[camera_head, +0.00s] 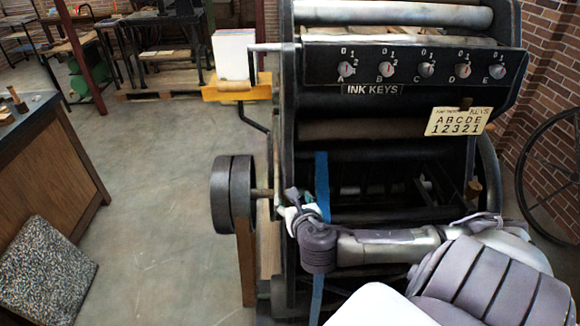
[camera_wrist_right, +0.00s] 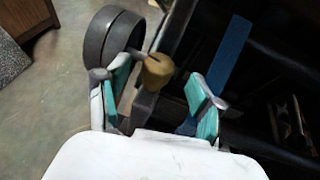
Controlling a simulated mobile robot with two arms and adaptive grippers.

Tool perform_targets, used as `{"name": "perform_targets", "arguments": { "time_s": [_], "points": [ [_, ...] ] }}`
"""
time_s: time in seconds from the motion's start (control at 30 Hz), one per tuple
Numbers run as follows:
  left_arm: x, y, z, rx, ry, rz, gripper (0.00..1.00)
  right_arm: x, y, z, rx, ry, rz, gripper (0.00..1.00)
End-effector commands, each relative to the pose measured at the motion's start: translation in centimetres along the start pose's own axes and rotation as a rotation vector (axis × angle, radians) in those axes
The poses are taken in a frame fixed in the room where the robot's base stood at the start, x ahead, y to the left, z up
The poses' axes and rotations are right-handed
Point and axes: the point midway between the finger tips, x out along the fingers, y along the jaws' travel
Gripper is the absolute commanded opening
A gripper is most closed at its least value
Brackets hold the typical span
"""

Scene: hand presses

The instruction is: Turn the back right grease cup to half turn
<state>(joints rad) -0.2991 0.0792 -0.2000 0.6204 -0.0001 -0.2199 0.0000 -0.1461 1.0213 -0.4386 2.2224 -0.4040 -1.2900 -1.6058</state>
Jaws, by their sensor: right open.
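A brass-coloured rounded knob (camera_wrist_right: 157,71), which looks like a grease cup, shows in the right wrist view beside a dark wheel. My right gripper (camera_wrist_right: 160,98) is open, with the knob between its fingers beyond the tips, nearer the left finger. I cannot tell whether they touch. In the head view my right gripper (camera_head: 305,205) is at the press's left side, and this knob is hidden there. Another brass-coloured cup (camera_head: 473,190) sits on the right side of the press. I cannot tell which cup is the back right one. My left gripper is not in view.
A blue strap (camera_head: 321,175) hangs behind my gripper.

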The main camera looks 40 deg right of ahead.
Motion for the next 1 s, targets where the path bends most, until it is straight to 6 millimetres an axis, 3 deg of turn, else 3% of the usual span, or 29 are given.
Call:
{"name": "perform_targets", "arguments": {
  "time_s": [0.1, 0.3, 0.67, 1.0],
  "points": [
    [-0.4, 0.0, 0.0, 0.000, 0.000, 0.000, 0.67, 2.1, 0.0, 0.1, 0.002, 0.001, -0.001, 0.67],
    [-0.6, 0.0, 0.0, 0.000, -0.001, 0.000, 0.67, 4.2, 0.0, 0.0, 0.001, 0.001, 0.000, 0.67],
    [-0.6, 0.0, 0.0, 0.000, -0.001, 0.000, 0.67, 4.7, 0.0, -0.1, 0.001, 0.002, 0.001, 0.67],
    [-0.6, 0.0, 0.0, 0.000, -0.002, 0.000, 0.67, 4.7, 0.0, -0.1, 0.001, 0.002, 0.001, 0.10]
  ]
}}
